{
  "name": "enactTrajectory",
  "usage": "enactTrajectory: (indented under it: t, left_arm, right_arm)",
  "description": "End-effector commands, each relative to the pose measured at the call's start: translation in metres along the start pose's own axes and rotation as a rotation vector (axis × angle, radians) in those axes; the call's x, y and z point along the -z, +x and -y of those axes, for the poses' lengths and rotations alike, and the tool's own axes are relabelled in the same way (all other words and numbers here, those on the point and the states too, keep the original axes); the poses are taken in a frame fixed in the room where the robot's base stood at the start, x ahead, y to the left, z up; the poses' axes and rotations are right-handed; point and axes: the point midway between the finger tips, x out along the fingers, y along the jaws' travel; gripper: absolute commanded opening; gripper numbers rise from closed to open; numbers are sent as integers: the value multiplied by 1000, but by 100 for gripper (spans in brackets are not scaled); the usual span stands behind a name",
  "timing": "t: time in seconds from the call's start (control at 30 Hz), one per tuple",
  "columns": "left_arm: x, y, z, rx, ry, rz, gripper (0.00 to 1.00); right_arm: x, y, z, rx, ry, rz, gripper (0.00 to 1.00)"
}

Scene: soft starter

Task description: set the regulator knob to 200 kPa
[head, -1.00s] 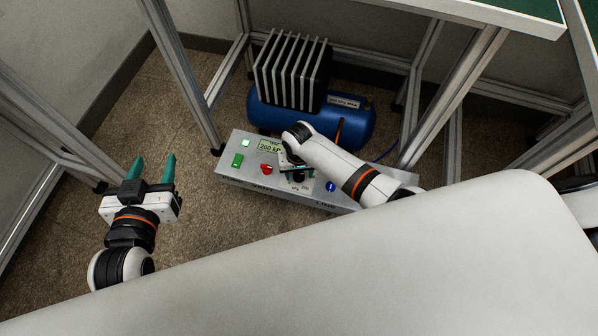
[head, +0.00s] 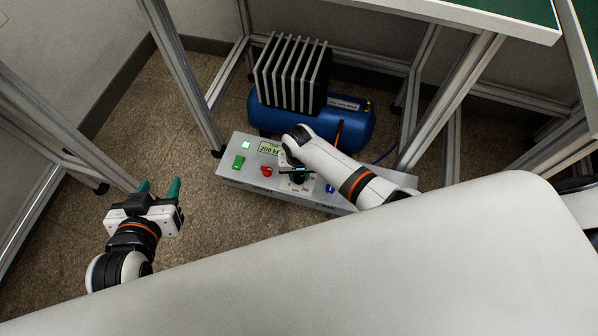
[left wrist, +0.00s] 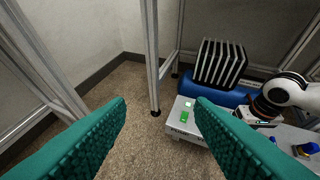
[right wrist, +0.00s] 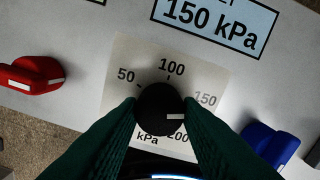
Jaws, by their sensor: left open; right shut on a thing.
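The regulator knob (right wrist: 160,108) is black and round, on a pale dial plate (right wrist: 125,62) marked 50, 100, 150 and 200 kPa. Its white mark points right, between 150 and 200. A blue display (right wrist: 219,22) above it reads 150 kPa. My right gripper (right wrist: 161,108) is shut on the knob from both sides. My left gripper (head: 160,187) is open and empty, left of the panel.
A red knob (right wrist: 32,76) and a blue knob (right wrist: 268,143) flank the dial. A green button (head: 239,162) is at the panel's left. A blue compressor tank (head: 352,122) stands behind, between metal frame legs. A large pale surface (head: 400,260) fills the foreground. Floor between left gripper and panel is clear.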

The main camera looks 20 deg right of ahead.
Motion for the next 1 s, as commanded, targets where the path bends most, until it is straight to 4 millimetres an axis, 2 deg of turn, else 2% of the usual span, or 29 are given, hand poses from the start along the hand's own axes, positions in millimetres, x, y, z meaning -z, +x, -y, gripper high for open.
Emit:
enactTrajectory:
  t: [0.27, 0.47, 0.5, 0.9, 1.0]
  left_arm:
    - [64, -35, -10, -25, -7, -418, 48]
    - [105, -77, -16, -41, -17, -719, 48]
    - [108, -82, -16, -42, -18, -751, 48]
    - [91, -88, -16, -41, -18, -736, 48]
    - [101, -77, -16, -39, -18, -746, 48]
  right_arm:
    - [1, -4, -1, -1, 170, -3, 9]
    - [1, -3, -1, 0, 318, -4, 9]
    - [1, -3, -1, 0, 350, -4, 9]
    - [1, -1, -2, -1, 721, -4, 9]
    - [1, -1, -2, 0, 806, -5, 9]
